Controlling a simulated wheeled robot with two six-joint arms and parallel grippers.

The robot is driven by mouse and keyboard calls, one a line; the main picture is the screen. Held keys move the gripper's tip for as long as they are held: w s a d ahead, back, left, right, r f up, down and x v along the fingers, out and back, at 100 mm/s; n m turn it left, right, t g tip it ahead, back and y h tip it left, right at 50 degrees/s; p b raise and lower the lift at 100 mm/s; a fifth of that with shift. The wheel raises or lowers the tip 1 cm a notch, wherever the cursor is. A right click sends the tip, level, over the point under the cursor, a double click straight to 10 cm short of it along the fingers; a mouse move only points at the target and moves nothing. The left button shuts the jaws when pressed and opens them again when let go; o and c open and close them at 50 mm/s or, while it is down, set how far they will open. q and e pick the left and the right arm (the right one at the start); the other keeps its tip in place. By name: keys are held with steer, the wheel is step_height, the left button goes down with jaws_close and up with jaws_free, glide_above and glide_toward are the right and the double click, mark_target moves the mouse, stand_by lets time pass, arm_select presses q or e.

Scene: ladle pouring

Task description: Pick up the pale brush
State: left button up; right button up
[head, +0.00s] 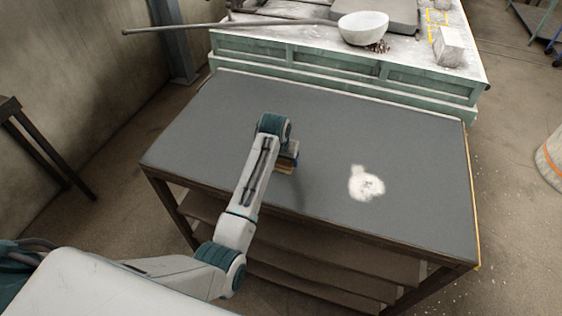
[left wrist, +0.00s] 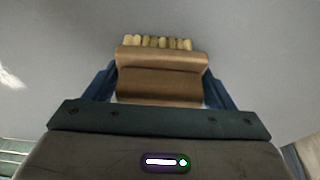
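The brush (left wrist: 160,75) has a brown body and a row of pale bristles. In the left wrist view it sits between the two blue fingers of my left gripper (left wrist: 162,85), which press against its sides, bristles pointing away from the palm. In the head view the left gripper (head: 288,155) is over the middle of the grey table, with a tan bit of the brush (head: 285,169) below it. My arm hides most of it, and I cannot tell whether the brush touches the table. My right gripper is not in view.
A patch of white powder (head: 366,184) lies on the grey table (head: 400,150), right of the gripper. Behind stands a green bench (head: 330,60) with a white bowl (head: 363,28), a long rod (head: 200,27) and a pale block (head: 449,46). The rest of the tabletop is clear.

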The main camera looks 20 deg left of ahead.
arm_select(q)
steer(key=shift+c, duration=0.8)
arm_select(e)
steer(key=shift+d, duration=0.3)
arm_select(q)
steer(key=shift+r, duration=0.1)
steer(key=shift+r+b, duration=0.4)
steer(key=shift+b, duration=0.05)
step_height(320, 180, up, 2)
steer(key=shift+r+b, duration=0.1)
steer(key=shift+b, duration=0.85)
steer(key=s+r+b, duration=0.2)
steer(key=s+b, duration=0.1)
steer(key=s, duration=1.3)
steer(key=shift+a+b, duration=0.3)
steer(key=shift+b, duration=0.1)
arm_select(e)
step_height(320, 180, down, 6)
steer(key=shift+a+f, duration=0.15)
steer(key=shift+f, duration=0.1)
